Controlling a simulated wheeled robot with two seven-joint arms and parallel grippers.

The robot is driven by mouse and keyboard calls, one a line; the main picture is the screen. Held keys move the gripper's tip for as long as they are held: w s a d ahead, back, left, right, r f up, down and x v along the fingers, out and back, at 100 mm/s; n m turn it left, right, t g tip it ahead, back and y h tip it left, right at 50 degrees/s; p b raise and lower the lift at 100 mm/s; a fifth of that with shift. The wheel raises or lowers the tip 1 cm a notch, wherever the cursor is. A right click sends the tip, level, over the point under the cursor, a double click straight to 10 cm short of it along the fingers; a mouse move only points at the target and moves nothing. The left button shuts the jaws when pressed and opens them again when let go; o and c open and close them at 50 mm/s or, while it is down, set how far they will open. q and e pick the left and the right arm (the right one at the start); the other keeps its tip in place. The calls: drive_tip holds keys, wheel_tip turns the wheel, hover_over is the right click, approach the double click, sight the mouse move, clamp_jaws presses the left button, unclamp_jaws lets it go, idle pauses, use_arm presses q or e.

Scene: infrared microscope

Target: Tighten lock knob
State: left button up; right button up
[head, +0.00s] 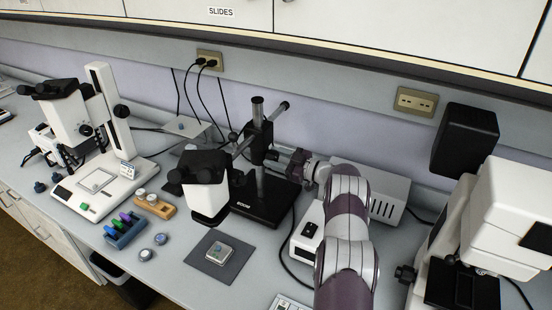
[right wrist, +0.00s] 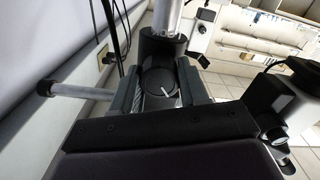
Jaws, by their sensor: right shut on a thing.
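The boom-stand microscope has a white and black head (head: 207,192), a black clamp block (head: 258,143) on a silver pole, and a flat black base (head: 275,205). My right gripper (head: 282,160) reaches the clamp block from its right side. In the right wrist view the lock knob (right wrist: 160,82) is a dark round knob with a white line on its face. It sits between the two fingers of my right gripper (right wrist: 160,88), which are shut on it. In the head view the fingers hide the knob. My left gripper is not in view.
A white box with vents (head: 383,192) stands right of the stand, close to my right arm. Another microscope (head: 485,230) is at the far right, and one (head: 100,170) at the left. A grey mat (head: 205,265) with a small sample lies in front. Cables hang behind.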

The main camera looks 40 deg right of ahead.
drive_tip(key=shift+m+b, duration=1.05)
drive_tip(key=shift+m, duration=0.25)
drive_tip(key=shift+m+b, duration=0.35)
drive_tip(key=shift+m, duration=0.75)
drive_tip(key=shift+d+r+m, duration=0.1)
drive_tip(key=shift+r+m, duration=0.05)
drive_tip(key=shift+m, duration=0.85)
drive_tip(key=o, duration=1.1)
drive_tip(key=shift+c, duration=0.2)
drive_tip(key=shift+s, duration=0.1)
